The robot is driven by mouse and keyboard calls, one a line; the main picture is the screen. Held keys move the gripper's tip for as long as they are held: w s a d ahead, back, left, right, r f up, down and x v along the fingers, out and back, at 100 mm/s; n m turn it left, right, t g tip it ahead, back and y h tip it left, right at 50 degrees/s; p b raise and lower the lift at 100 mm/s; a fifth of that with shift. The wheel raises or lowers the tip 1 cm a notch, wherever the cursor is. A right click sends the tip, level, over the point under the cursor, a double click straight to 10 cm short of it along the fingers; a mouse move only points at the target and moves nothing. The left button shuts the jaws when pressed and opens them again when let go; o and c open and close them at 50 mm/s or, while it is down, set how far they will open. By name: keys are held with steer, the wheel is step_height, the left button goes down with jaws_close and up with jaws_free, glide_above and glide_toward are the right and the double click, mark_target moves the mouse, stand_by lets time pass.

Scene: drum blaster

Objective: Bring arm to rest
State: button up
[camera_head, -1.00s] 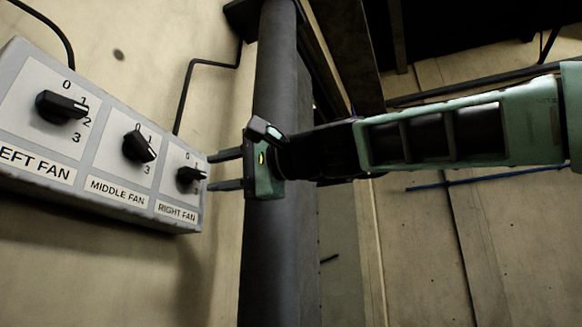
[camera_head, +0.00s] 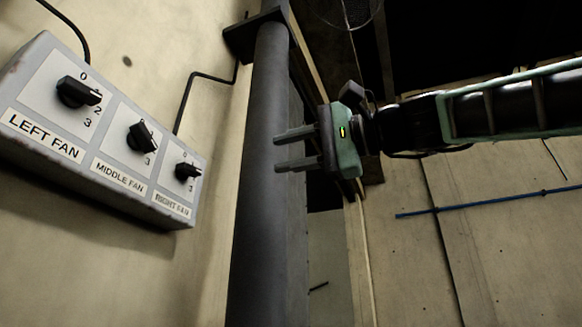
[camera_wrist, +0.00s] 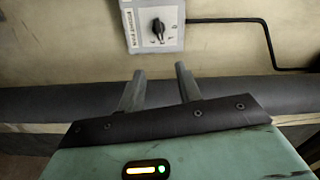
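My gripper (camera_head: 276,150) is at the middle of the head view, its two fingers pointing left across a dark vertical pipe. The fingers are apart with nothing between them. In the wrist view my gripper (camera_wrist: 158,72) also shows empty, with a gap between the fingers. The grey control box (camera_head: 60,160) with three black knobs is on the wall at left, clear of my gripper. The right fan knob (camera_head: 187,171) is nearest to the fingers. This knob also shows in the wrist view (camera_wrist: 158,29), beyond the fingertips.
The dark pipe (camera_head: 262,220) stands between the box and my arm. A black cable (camera_head: 205,78) runs from the box to the pipe's bracket (camera_head: 255,30). A blue rod (camera_head: 480,203) is on the panel wall at right.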

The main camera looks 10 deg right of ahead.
stand_by(0.4)
steer(key=w+a+f+n+g+h, duration=0.1)
steer(key=a+f+n+g+h, duration=0.15)
steer(key=f, duration=1.45)
steer(key=w+a+f+n+g+h, duration=0.15)
steer(key=f+h, duration=0.25)
steer(key=f, duration=1.2)
steer(key=s+d+f+n+g+h, duration=0.1)
steer(key=s+d+f, duration=0.3)
steer(key=f, duration=0.6)
steer(key=s+d+f+n+g+h, duration=0.2)
steer(key=s+d+f+n+h, duration=0.2)
steer(key=s+f, duration=0.4)
steer(key=s+d+f+n+g+h, duration=0.2)
steer(key=s+f, duration=0.5)
steer(key=f, duration=0.5)
steer(key=shift+d+f+n+h, duration=0.35)
steer(key=shift+d+h, duration=0.4)
steer(key=shift+d, duration=0.25)
